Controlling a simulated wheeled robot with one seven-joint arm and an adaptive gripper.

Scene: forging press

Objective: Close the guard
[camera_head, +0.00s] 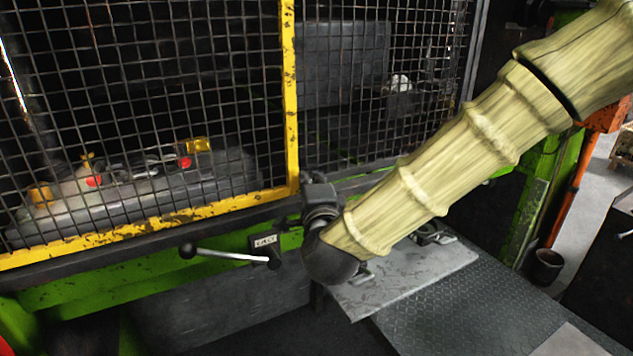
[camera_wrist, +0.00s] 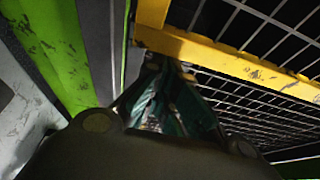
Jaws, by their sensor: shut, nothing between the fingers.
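The guard (camera_head: 292,100) is a wire-mesh panel in a worn yellow frame, filling the left half of the head view. Its upright right edge meets the bottom rail near my gripper. In the wrist view, the yellow frame (camera_wrist: 225,60) crosses the upper right, with mesh beyond it. My gripper (camera_wrist: 165,75) is shut and empty, its fingers pointing toward the frame's corner. Whether they touch it I cannot tell. In the head view the dark wrist and gripper body stand at the guard's lower right corner, and the fingertips cannot be made out.
A lever (camera_head: 230,256) with a black knob and a small label plate sit on the green beam below the guard. More dark mesh (camera_head: 400,90) lies to the right. A grey metal plate (camera_head: 400,275) is below my arm. An orange post (camera_head: 575,190) stands right.

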